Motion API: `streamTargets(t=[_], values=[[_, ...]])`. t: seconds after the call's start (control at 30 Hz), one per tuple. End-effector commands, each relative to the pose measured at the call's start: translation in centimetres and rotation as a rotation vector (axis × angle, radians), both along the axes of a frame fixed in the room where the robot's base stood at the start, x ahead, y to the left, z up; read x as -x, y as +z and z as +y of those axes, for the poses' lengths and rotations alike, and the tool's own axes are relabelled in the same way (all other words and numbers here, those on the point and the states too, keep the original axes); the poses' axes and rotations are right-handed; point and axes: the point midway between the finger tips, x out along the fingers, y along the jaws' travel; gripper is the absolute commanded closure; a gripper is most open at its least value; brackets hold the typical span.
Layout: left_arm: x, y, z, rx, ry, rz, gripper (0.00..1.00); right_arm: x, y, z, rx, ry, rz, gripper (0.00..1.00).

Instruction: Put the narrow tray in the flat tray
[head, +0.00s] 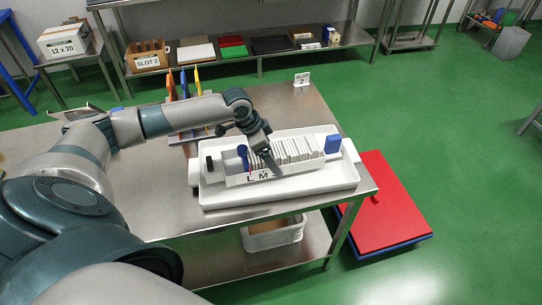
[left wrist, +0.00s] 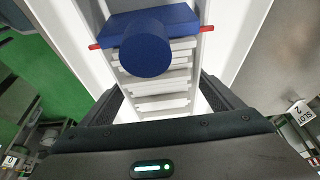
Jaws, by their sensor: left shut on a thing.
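The flat tray (head: 285,192) is a wide white tray on the steel table. The narrow tray (head: 306,167) is long and white, with letters on its front wall and a row of thin white pieces inside. It lies within the flat tray's outline; I cannot tell whether it rests on the floor or hangs just above. My left gripper (head: 270,164) is shut on the narrow tray, with its fingers on either side of it in the left wrist view (left wrist: 165,103). A blue block with a round knob (left wrist: 147,45) sits in the narrow tray. My right gripper is not in view.
Upright coloured dividers (head: 184,84) stand behind my left arm. A "SLOT 2" sign (head: 301,79) stands at the table's back edge. A red panel (head: 383,208) lies low beside the table on the right. The table behind the flat tray is largely clear.

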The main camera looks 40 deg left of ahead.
Motion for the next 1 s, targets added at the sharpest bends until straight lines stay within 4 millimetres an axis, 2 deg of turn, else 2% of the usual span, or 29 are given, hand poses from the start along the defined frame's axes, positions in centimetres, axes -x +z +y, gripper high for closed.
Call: streamTargets(t=[0.17, 0.5, 0.53, 0.6, 1.0], values=[[-0.1, -1.3, 0.1, -0.001, 0.000, -0.002, 0.51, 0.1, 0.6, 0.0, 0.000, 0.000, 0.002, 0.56], [-0.1, -1.5, 0.0, 0.000, 0.000, -0.003, 0.51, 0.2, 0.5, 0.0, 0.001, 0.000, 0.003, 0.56], [0.0, -1.6, 0.0, -0.002, 0.000, -0.001, 0.12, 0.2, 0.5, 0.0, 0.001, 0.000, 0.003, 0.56], [0.0, -1.6, 0.0, -0.002, 0.000, -0.001, 0.00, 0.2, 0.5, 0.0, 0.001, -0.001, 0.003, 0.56], [0.1, -1.0, 0.2, -0.002, 0.000, -0.003, 0.00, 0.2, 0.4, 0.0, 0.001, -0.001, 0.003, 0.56]])
